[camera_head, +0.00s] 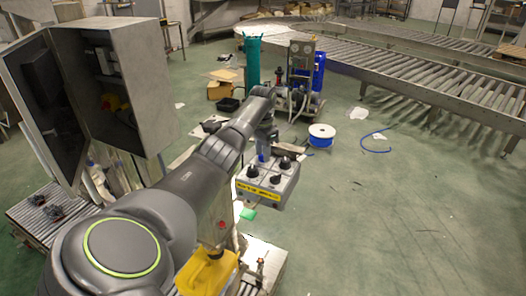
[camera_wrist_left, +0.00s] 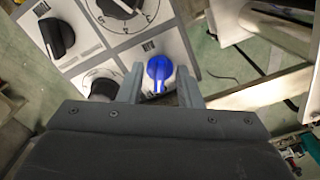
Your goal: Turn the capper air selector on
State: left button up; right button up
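A grey control box (camera_head: 268,186) with several black knobs, one blue knob (camera_head: 262,159) and a yellow label strip stands mid-scene. The blue knob (camera_wrist_left: 158,72) also shows in the left wrist view, on a pale panel (camera_wrist_left: 128,47) with black knobs. The panel's lettering is too small to read, so I cannot tell which knob is named the capper air selector. My left gripper (camera_head: 263,147) is over the blue knob. In the wrist view my left gripper (camera_wrist_left: 159,88) is open, one finger on each side of the blue knob, with visible gaps. My right gripper is not in view.
An open grey cabinet (camera_head: 125,85) stands at the left. A yellow container (camera_head: 207,275) is below my arm. A roller conveyor (camera_head: 430,70) runs across the back right. A blue-and-white spool (camera_head: 321,136) lies on the floor; the floor at right is mostly clear.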

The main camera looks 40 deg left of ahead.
pick_arm(q)
grip_shut()
jog(key=shift+n, duration=0.3)
jog(key=n, duration=0.5)
jog(key=shift+d+n, duration=0.1)
jog(key=shift+n, duration=0.2)
jog(key=n, duration=0.5)
jog(key=shift+d+n, duration=0.1)
jog(key=shift+n, duration=0.2)
dwell(0.4)
grip_release()
